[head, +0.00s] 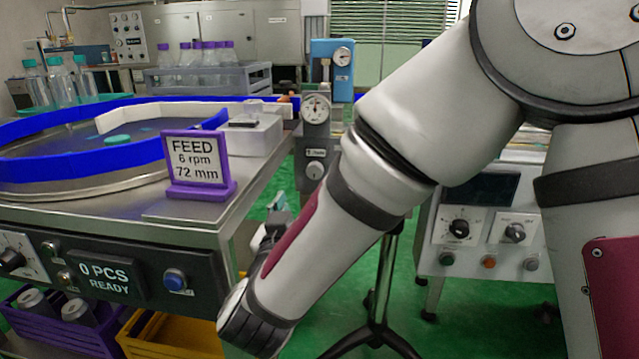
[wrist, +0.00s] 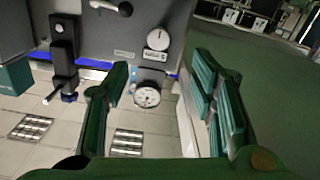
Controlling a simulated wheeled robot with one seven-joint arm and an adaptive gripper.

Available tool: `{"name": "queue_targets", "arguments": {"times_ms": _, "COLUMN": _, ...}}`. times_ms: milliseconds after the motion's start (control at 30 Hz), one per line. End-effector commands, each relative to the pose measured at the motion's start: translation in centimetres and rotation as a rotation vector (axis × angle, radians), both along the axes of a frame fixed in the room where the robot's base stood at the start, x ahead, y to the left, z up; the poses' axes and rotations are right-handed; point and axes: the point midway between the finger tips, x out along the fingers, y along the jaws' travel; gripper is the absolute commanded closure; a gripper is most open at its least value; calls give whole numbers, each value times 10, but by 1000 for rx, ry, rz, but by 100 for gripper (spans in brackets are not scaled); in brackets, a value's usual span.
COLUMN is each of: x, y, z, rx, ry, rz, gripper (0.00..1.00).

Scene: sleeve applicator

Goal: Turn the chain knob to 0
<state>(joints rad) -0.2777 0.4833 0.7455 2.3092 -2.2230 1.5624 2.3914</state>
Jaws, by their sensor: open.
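In the head view my arm hides most of the gripper.
The feed table (head: 190,232) with a blue-rimmed bowl (head: 60,163) and a purple FEED sign (head: 197,164) stands left. A control box with black knobs (head: 459,229) stands right. A dark tripod (head: 374,320) stands on the green floor behind my arm.

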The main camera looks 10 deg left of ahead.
Motion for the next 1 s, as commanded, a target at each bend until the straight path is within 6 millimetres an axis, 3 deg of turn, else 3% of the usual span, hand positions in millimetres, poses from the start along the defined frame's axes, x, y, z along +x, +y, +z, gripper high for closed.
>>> {"name": "queue_targets", "arguments": {"times_ms": 600, "x": 107, "y": -6, "z": 0, "rx": -2, "ry": 1, "rz": -7, "gripper": 49}}
{"name": "queue_targets", "arguments": {"times_ms": 800, "x": 128, "y": -6, "z": 0, "rx": -3, "ry": 0, "rz": -5, "gripper": 49}}
{"name": "queue_targets", "arguments": {"times_ms": 1000, "x": 135, "y": -6, "z": 1, "rx": -4, "ry": 1, "rz": -4, "gripper": 49}}
